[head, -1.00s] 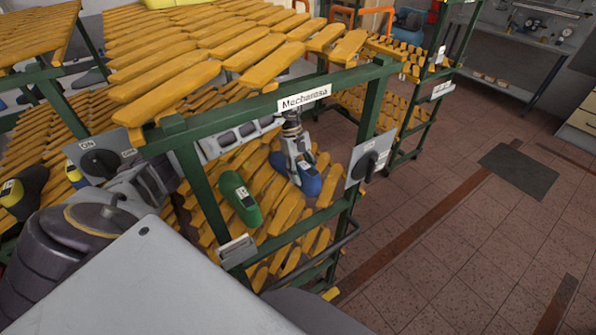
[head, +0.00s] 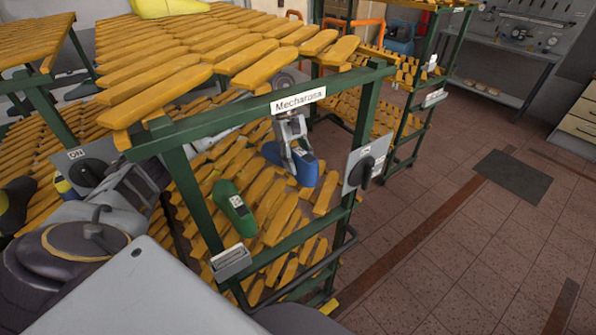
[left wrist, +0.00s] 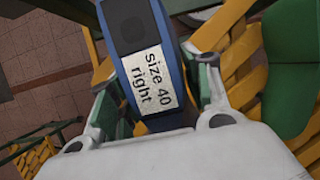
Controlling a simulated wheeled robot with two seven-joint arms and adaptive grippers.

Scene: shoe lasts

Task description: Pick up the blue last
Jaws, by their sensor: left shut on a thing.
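The blue last (head: 305,167) is in the middle of the head view, inside the green-framed rack over its lower slatted shelf. My left gripper (head: 297,155) reaches in under the top shelf and is shut on the blue last from above. In the left wrist view the blue last (left wrist: 155,60) lies between the fingers, with a white label reading "size 40 right". My left gripper (left wrist: 150,118) shows there with a finger on each side of it. I cannot tell whether the last still touches the slats. My right gripper is not in view.
A green last (head: 235,208) lies on the lower slatted shelf (head: 265,235), left of the blue one. The upper shelf (head: 215,45) and the rack's green front bar (head: 220,118) are close to my left arm.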

